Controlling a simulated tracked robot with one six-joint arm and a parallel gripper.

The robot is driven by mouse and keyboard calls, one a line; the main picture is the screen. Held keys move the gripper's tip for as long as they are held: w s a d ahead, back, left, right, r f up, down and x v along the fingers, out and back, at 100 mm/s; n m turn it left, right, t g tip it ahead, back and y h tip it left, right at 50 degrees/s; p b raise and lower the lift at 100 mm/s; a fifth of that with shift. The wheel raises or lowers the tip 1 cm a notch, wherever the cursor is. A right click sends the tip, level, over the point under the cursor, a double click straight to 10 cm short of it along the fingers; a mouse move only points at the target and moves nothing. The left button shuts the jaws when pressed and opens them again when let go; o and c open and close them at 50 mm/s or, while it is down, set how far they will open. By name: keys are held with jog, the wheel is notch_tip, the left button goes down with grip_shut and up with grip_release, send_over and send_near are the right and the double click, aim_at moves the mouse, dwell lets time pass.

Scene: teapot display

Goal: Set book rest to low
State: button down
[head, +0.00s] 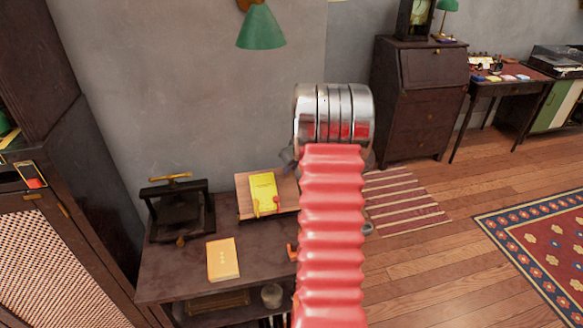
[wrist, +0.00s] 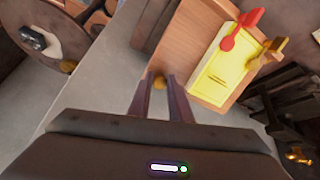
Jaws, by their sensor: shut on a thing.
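The book rest (head: 289,190) is a tilted wooden board on the dark table, partly hidden by my red arm in the head view. It also shows in the wrist view (wrist: 187,42). A yellow book (head: 262,189) lies on it, with a small red piece (wrist: 240,30) and a brass-coloured piece (wrist: 268,52) at one edge. How the knob joins the rest is not clear. In the head view the fingers are hidden behind my arm.
A black press (head: 178,208) with a brass handle stands left of the rest. An orange-yellow book (head: 223,260) lies in front on the table (head: 180,265). A green wall lamp (head: 261,28) hangs above. A dark cabinet (head: 50,225) stands at left.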

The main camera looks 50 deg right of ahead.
jog(key=shift+s+a+f, duration=0.2)
jog(key=shift+a+f, duration=0.35)
jog(key=shift+f, duration=0.1)
jog(key=c, duration=1.9)
grip_release()
jog(key=shift+o, duration=1.3)
jog(key=shift+d+r, duration=0.1)
jog(key=shift+r, duration=0.2)
jog(key=shift+d, duration=0.1)
jog(key=shift+r, duration=0.15)
jog(key=v, duration=1.3)
jog(key=shift+r, duration=0.2)
